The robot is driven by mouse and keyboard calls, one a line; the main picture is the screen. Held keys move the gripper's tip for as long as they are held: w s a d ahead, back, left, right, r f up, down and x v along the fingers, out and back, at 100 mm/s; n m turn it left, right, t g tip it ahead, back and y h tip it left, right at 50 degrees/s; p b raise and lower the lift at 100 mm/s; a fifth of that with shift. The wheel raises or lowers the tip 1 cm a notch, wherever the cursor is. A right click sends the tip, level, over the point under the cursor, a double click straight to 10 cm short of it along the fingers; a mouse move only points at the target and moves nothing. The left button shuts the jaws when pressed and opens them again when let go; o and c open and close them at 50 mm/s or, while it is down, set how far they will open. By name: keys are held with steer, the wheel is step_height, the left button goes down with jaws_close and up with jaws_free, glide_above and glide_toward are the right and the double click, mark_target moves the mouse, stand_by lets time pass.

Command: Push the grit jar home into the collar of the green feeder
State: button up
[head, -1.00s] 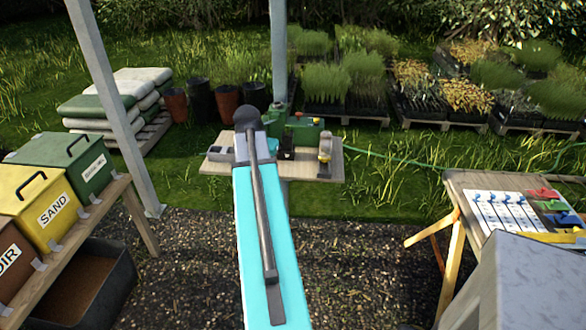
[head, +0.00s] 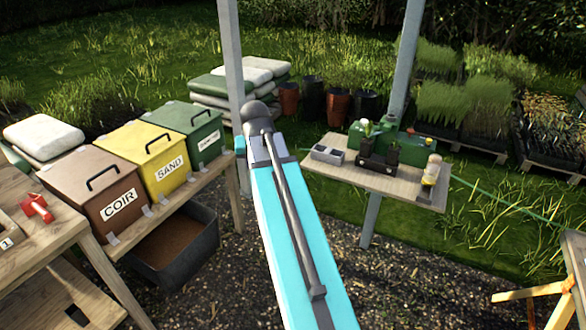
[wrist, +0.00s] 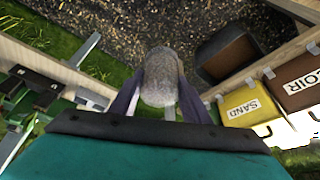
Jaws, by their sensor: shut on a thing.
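The grit jar (wrist: 161,78) is a grey, speckled cylinder in the wrist view. My gripper (wrist: 158,100) is shut on it, a finger on each side. In the head view my arm hides the gripper and jar. The green feeder (head: 420,150) stands on a wooden shelf by a post, right of my arm's end. The jar is apart from the feeder. The feeder's collar cannot be made out. Green parts at the wrist view's left edge look like the feeder, cut off by the frame.
Bins marked COIR (head: 90,190) and SAND (head: 150,158) and a green bin (head: 190,125) stand left. A black tub (head: 176,255) sits below. Posts flank my arm's end.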

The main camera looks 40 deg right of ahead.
steer(key=w+a+r+n+y, duration=0.1)
steer(key=a+n, duration=0.1)
steer(key=a, duration=0.7)
steer(key=w+a+r+n, duration=0.1)
steer(key=a+n, duration=0.2)
steer(key=a, duration=0.6)
steer(key=w+a+r+n+t+y, duration=0.1)
steer(key=a+r+n, duration=0.1)
steer(key=a, duration=0.8)
steer(key=shift+w+n+y, duration=0.2)
steer(key=shift+n+y, duration=0.1)
steer(key=shift+r, duration=0.1)
